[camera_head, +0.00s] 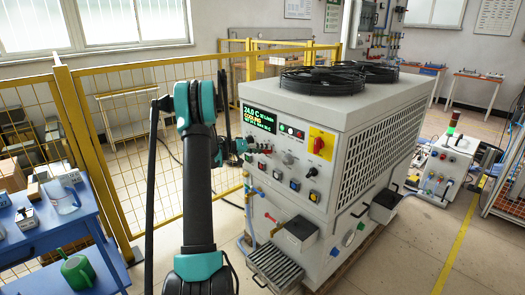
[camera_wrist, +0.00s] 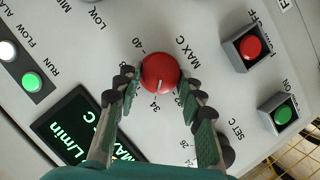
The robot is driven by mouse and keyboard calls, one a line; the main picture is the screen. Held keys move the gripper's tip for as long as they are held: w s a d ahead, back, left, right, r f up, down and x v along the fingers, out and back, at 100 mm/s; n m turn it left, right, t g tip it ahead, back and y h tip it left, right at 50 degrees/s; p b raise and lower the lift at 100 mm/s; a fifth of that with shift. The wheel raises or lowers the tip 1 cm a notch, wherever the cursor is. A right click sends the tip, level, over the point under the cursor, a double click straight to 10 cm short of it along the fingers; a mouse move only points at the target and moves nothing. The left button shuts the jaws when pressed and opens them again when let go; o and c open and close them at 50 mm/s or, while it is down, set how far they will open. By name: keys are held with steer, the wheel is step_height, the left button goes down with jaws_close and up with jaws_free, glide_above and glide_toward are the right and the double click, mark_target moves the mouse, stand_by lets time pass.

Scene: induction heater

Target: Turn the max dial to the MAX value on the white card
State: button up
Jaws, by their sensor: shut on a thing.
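The max dial (camera_wrist: 159,71) is a round red knob beside the print MAX C on the heater's light panel. Its pale pointer mark faces down in the wrist view, roughly toward the number 34. My gripper (camera_wrist: 160,84) has one finger on each side of the dial and is shut on it. In the head view my gripper (camera_head: 240,150) is at the front panel of the white machine (camera_head: 325,130), and my arm and wrist hide part of that panel. I cannot make out the white card in either view.
A red button (camera_wrist: 250,47) and a green button (camera_wrist: 283,113) sit right of the dial. A dark display (camera_wrist: 78,128) with green text lies lower left. A yellow fence (camera_head: 130,150) and a blue table (camera_head: 60,225) stand left in the head view.

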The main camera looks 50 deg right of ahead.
stand_by(0.3)
steer(key=o, duration=1.2)
steer(key=shift+c, duration=0.2)
steer(key=v, duration=1.2)
steer(key=shift+w, duration=0.1)
